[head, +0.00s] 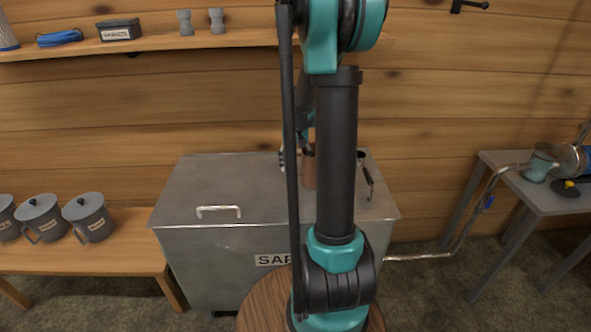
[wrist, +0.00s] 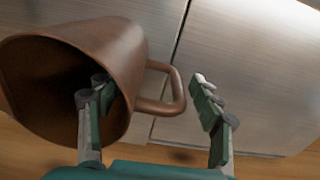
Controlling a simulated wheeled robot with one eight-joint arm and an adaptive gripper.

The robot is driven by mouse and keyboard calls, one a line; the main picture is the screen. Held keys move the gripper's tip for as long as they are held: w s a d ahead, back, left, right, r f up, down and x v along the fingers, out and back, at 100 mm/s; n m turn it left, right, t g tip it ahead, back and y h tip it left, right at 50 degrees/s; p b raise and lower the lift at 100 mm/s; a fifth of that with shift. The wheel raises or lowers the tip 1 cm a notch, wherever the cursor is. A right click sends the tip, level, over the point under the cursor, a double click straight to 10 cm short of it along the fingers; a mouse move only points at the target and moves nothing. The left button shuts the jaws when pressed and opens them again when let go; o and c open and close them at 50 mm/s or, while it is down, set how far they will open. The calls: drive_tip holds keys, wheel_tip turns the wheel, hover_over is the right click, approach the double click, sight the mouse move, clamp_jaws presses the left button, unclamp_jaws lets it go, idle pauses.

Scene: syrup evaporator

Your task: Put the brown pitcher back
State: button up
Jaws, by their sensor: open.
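The brown pitcher (head: 309,169) stands on the metal lid of the sap tank, partly hidden behind my arm in the head view. In the wrist view the brown pitcher (wrist: 125,50) fills the left side, its dark mouth facing the camera and its loop handle pointing right. My gripper (wrist: 152,90) is open. Its left finger overlaps the pitcher's mouth and wall, and its right finger is past the handle's right side. The handle lies between the fingers with a gap on its right. Whether the left finger is inside the mouth or in front of it, I cannot tell.
The sap tank (head: 235,184) has a lid handle at front left. Something metallic with a dark handle (head: 368,178) is on its right. Grey lidded pitchers (head: 88,216) stand on a left bench. A wall shelf (head: 160,42) is above; a metal table (head: 540,198) is at right.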

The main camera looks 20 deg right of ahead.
wheel_tip(320, 180, up, 10)
drive_tip(key=shift+a+f, duration=0.1)
idle(0.4)
